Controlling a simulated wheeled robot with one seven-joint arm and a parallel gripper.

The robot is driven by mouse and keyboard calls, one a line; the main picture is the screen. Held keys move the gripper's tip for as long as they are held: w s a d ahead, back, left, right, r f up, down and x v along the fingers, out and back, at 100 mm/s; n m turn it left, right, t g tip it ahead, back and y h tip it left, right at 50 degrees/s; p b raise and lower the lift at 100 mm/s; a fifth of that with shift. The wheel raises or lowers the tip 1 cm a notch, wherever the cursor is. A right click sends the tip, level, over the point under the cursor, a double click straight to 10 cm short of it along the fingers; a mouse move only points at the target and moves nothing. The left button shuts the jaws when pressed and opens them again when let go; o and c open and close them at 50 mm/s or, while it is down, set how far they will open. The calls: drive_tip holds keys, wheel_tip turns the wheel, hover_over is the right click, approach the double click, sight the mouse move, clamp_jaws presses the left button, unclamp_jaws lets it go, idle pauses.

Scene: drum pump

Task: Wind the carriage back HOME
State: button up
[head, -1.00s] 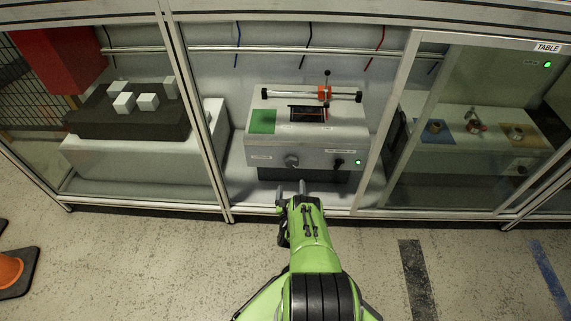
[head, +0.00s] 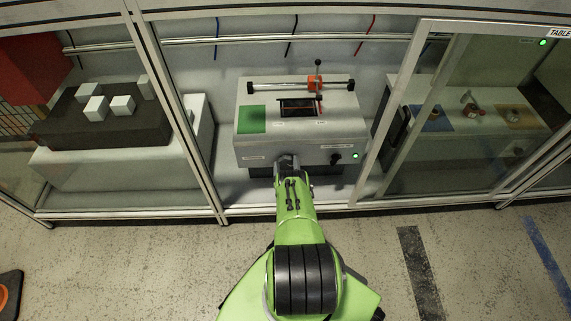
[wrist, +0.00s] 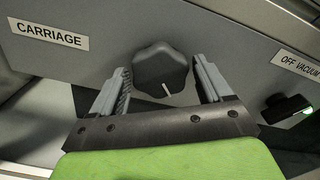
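The carriage (head: 314,83) is an orange block on a horizontal rail, right of the rail's middle, on top of the grey machine (head: 348,119). A thin upright lever with a dark ball top rises at it. The dark lobed carriage knob (wrist: 161,70) is on the machine's front, right of the CARRIAGE label (wrist: 48,34). It has a white pointer mark pointing down and slightly right. My gripper (wrist: 164,84) is open, with one finger on each side of the knob and visible gaps. In the head view my gripper (head: 287,162) hides the knob.
A black switch (wrist: 287,106) beside the OFF VACUUM label (wrist: 301,67) sits right of the knob, with a green lamp (head: 355,156) by it. A green pad (head: 251,119) lies on the machine top. Frame posts (head: 178,110) and a glass panel (head: 480,120) flank the opening.

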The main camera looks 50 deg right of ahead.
drive_tip(key=c, duration=0.7)
drive_tip(key=shift+n, duration=0.3)
